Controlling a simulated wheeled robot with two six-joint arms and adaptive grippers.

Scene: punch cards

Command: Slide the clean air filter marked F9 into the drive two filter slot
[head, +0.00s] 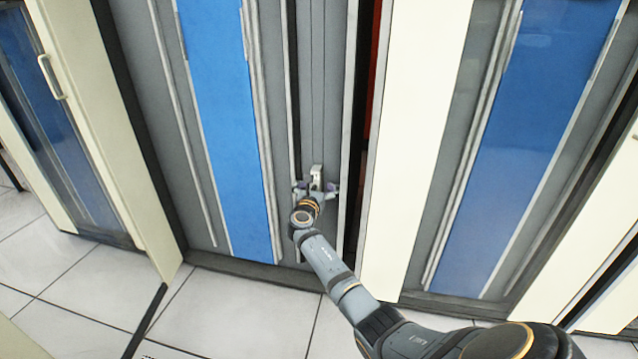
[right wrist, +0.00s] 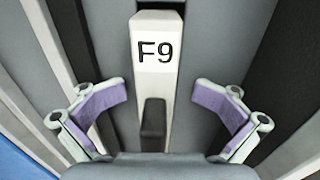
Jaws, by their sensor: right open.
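The air filter marked F9 (right wrist: 157,85) is a pale white upright block with black lettering and a dark grip (right wrist: 153,125) on its front. In the right wrist view it stands in a grey recess between my open fingers. In the head view its top (head: 317,171) shows just beyond my right gripper (head: 316,188), low in a grey vertical channel of the cabinet. My right gripper (right wrist: 165,110) is open, with its purple pads apart from the filter on both sides. How deep the filter sits is hidden. My left gripper is not in view.
A blue panel (head: 225,110) is left of the channel. A cream panel (head: 415,130) stands right of it, beyond a dark gap. An open cream door (head: 105,130) juts out at the left. White tiled floor (head: 235,305) lies in front.

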